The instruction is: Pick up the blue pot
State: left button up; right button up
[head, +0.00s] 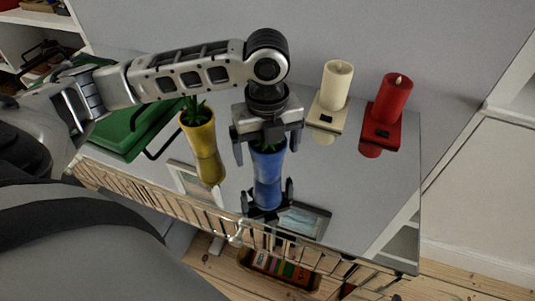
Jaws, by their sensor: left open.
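The blue pot (268,164) stands upright on the glossy table (350,205), near its front edge, with a green plant in its top. My left gripper (267,149) points down from above it. Its fingers are open, one on each side of the pot's upper part in this view. Whether they touch the pot I cannot tell. The palm hides most of the plant. My right gripper is out of the picture.
A yellow pot (199,132) with a plant stands left of the blue pot. A cream candle (336,86) and a red candle (391,100) stand on holders at the back right. A green case (125,135) lies at left. The tabletop mirrors things.

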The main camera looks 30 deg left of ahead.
pick_arm(q)
jog(key=c, duration=1.3)
jog(key=shift+c, duration=0.3)
jog(key=shift+r, duration=0.2)
